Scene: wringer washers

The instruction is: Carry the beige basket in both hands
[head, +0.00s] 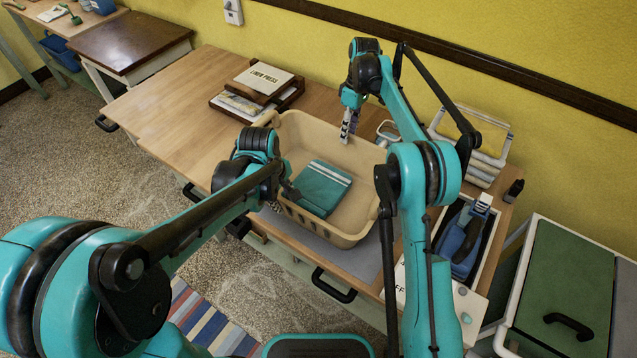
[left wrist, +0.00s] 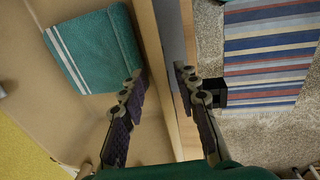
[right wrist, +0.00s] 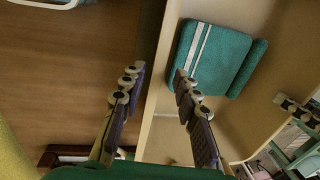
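The beige basket (head: 352,232) stands on the wooden table, with a folded teal towel with white stripes (head: 322,188) inside it. My left gripper (head: 287,194) is at the basket's near-left wall. In the left wrist view its fingers (left wrist: 160,80) are apart, one on each side of the wall. My right gripper (head: 348,126) is at the far wall. In the right wrist view its fingers (right wrist: 158,82) are also apart, with the basket's rim between them. Neither gripper visibly pinches the wall. The towel also shows in the left wrist view (left wrist: 100,50) and right wrist view (right wrist: 212,58).
A wooden tray with a linen press booklet (head: 264,77) lies left of the basket. A white bin with a blue item (head: 462,238) and a white rack (head: 480,140) stand to its right. The table's left part (head: 175,110) is clear. A striped rug (head: 205,318) lies on the floor.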

